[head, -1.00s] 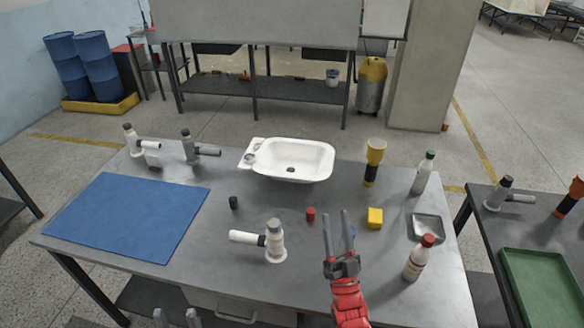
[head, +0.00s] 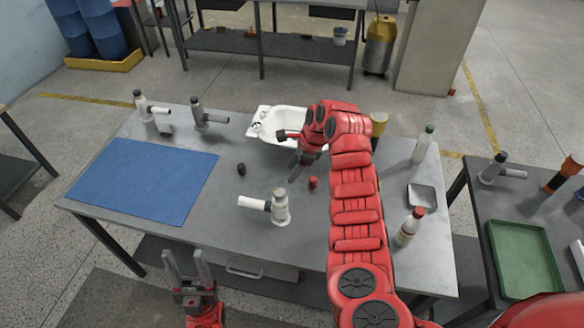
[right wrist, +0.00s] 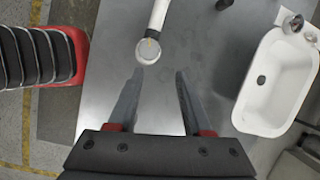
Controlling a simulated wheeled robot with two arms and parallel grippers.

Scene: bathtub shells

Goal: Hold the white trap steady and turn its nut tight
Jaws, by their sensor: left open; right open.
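The white trap (head: 280,209) stands upright on the grey table, with its side pipe (head: 252,203) pointing left and a greyish nut (head: 280,193) at its top. In the right wrist view the round top of the trap (right wrist: 149,51) shows from above, just beyond my fingertips. My right gripper (head: 296,163) is open and empty, pointing down above the table behind the trap, apart from it. My left gripper (head: 190,268) is open and empty in front of the table's near edge, left of the trap.
A white basin (head: 275,130), partly covered by my right arm, stands at the back. A black cap (head: 241,169) and a red cap (head: 313,182) lie near the trap. A blue mat (head: 150,180) covers the left. Bottles (head: 410,227) and a metal tray (head: 421,196) stand right.

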